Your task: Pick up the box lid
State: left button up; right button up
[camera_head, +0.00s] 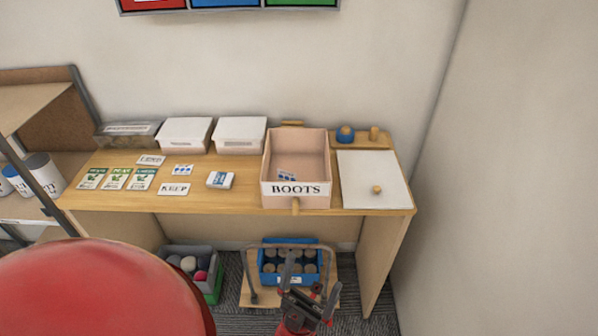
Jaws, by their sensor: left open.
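The box lid (374,183) is a flat, pale panel with a small round wooden knob (376,189). A card with blue marks lies inside that box. My left gripper (311,284) is at the bottom of the view, below and in front of the desk, with dark fingers spread apart and nothing between them. It is well apart from the lid. My right gripper is not in view.
The desk (236,199) also holds white boxes (184,134), several cards, and a small shelf (360,141) with a blue item behind the lid. Below are a cart with a blue crate (290,241) and a grey bin (187,250). A wall closes the right side.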

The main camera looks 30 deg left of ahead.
aim_at(369, 179)
jog(key=i+u, duration=0.35)
jog(key=u, duration=0.15)
jog(key=i+u, duration=0.35)
jog(key=u, duration=0.15)
